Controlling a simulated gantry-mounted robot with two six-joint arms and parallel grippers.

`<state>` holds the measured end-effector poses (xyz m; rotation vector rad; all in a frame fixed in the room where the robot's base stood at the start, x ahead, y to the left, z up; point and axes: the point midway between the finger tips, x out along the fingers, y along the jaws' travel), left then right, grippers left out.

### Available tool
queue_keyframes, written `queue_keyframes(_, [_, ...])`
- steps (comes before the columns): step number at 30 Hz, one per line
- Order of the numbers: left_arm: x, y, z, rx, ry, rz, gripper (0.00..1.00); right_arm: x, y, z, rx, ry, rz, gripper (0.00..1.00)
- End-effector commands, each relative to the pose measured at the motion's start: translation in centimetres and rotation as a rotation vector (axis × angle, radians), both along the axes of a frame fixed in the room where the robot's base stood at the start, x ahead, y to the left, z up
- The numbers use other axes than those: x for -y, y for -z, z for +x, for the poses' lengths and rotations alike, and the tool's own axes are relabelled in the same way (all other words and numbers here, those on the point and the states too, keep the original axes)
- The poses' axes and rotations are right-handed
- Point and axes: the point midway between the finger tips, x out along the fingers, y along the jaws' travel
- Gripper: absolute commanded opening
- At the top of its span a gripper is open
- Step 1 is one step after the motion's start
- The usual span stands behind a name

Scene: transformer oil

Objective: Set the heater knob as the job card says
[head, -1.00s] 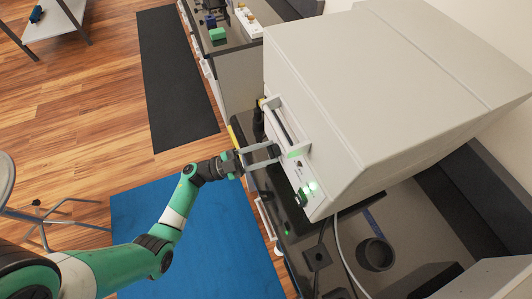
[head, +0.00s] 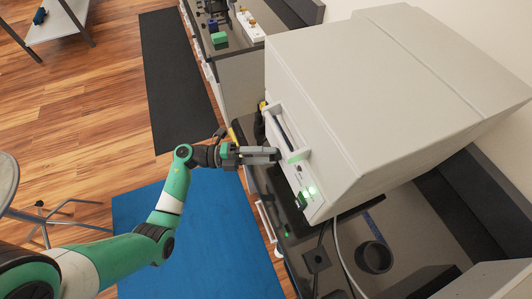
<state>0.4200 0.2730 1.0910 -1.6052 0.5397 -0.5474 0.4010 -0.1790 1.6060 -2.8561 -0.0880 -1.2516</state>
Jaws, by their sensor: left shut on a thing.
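A large beige machine (head: 385,95) stands on the dark bench, with its front panel facing left. My left gripper (head: 274,155) is at this front panel, level, with its fingers closed on a small dark knob that they almost fully hide. The knob's pointer and setting cannot be seen. A green-lit indicator and a dark green control (head: 304,198) sit lower on the panel. I cannot make out a job card. My right gripper is not in view.
A white handle frame (head: 280,125) sticks out of the panel close above my gripper. A dark round cup (head: 375,257) and cables lie on the bench (head: 345,225) at right. A blue mat (head: 195,245) covers the floor below my arm.

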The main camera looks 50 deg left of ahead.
Motion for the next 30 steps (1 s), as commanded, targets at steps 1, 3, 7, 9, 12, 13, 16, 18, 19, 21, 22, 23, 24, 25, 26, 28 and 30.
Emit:
queue_keyframes(1, [-0.01, -0.14, 0.0, 0.006, 0.0, 0.022, 0.0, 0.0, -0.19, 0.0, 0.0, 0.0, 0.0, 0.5])
queue_keyframes(3, [-0.02, -0.12, 0.01, 0.015, -0.001, 0.051, 0.0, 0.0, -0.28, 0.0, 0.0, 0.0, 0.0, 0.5])
queue_keyframes(7, [-0.02, -0.12, 0.01, 0.026, -0.001, 0.087, 0.0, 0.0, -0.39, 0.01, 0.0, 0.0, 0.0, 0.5])
queue_keyframes(9, [-0.03, -0.1, 0.02, 0.03, -0.001, 0.1, 0.0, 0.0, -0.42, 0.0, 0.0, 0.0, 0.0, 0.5])
queue_keyframes(12, [-0.02, -0.08, 0.01, 0.033, -0.001, 0.11, 0.0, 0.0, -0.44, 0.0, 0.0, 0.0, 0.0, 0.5])
queue_keyframes(13, [-0.02, -0.08, 0.01, 0.033, -0.001, 0.111, 0.0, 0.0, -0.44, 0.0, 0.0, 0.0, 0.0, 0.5])
queue_keyframes(16, [-0.01, -0.07, 0.01, 0.034, -0.001, 0.114, 0.0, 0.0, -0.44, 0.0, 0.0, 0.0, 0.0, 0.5])
queue_keyframes(18, [0.0, -0.07, 0.01, 0.034, -0.001, 0.114, 0.0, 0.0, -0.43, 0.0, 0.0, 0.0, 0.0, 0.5])
queue_keyframes(19, [0.0, -0.06, 0.01, 0.033, -0.001, 0.114, 0.0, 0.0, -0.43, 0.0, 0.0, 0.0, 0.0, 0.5])
queue_keyframes(21, [0.0, -0.07, 0.01, 0.033, -0.001, 0.114, 0.0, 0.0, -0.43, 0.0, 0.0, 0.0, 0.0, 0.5])
queue_keyframes(22, [0.0, -0.07, 0.01, 0.034, 0.0, 0.113, 0.0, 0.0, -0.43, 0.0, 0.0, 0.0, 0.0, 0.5])
queue_keyframes(23, [0.01, -0.06, 0.0, 0.034, 0.0, 0.113, 0.0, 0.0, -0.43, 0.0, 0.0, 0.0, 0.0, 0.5])
queue_keyframes(24, [0.01, -0.06, 0.0, 0.034, 0.0, 0.113, 0.5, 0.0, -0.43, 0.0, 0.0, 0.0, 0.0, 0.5])
queue_keyframes(25, [0.01, -0.06, 0.0, 0.034, 0.0, 0.113, 0.55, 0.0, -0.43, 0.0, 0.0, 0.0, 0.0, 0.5])
queue_keyframes(26, [0.01, -0.07, 0.0, 0.034, 0.0, 0.113, 0.61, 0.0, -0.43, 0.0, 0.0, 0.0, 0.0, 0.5])
queue_keyframes(28, [0.01, -0.07, 0.0, 0.034, 0.0, 0.112, 0.73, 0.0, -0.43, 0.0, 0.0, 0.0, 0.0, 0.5])
queue_keyframes(30, [0.01, -0.07, 0.0, 0.034, 0.0, 0.112, 0.76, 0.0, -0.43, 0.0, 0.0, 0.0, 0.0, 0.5])
